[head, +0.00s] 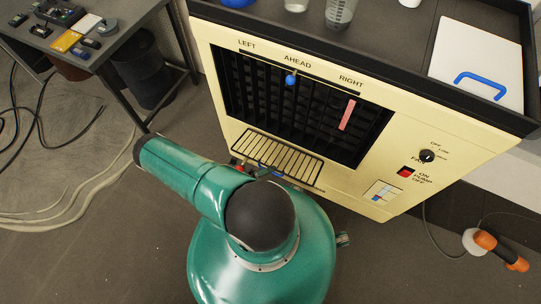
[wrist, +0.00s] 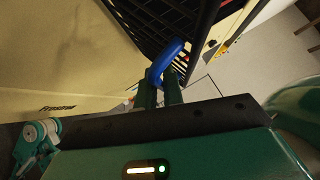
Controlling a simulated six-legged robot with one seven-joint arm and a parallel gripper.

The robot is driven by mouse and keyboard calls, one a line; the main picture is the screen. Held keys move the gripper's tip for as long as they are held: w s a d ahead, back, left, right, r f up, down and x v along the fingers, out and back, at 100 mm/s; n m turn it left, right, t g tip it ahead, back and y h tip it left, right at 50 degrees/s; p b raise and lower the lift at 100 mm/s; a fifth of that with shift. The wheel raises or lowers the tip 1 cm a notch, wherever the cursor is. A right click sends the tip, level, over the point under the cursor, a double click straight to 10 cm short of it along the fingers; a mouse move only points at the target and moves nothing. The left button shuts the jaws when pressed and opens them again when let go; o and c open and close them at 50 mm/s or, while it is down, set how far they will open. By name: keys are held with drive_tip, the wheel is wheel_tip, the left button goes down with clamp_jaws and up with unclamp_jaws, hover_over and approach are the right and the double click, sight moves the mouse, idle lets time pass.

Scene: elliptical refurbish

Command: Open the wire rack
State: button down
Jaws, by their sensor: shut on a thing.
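The wire rack (head: 276,157) is a dark grid of bars on the front of the cream unit, below the louvred opening. It stands out from the front face. In the wrist view the rack (wrist: 201,19) shows at the top as black wires, with a blue handle (wrist: 166,60) at its near edge. My gripper (wrist: 162,85) is shut on the blue handle, with its fingers on both sides of it. In the head view my arm hides most of the gripper and handle.
The cream unit (head: 225,42) has a louvred opening (head: 262,88), a knob (head: 427,156) and a red switch (head: 405,172). A blue-handled white lid (head: 472,60) lies on top. A dark side table (head: 75,30) stands at the left. An orange tool (head: 500,250) lies on the floor at the right.

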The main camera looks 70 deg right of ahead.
drive_tip(key=shift+f+m+g, duration=0.35)
drive_tip(key=shift+f+m, duration=0.05)
drive_tip(key=shift+f, duration=0.6)
drive_tip(key=shift+f+m+g, duration=0.35)
drive_tip(key=shift+f+m, duration=0.05)
drive_tip(key=shift+f, duration=0.55)
drive_tip(key=c, duration=1.8)
unclamp_jaws()
drive_tip(key=shift+d, duration=0.1)
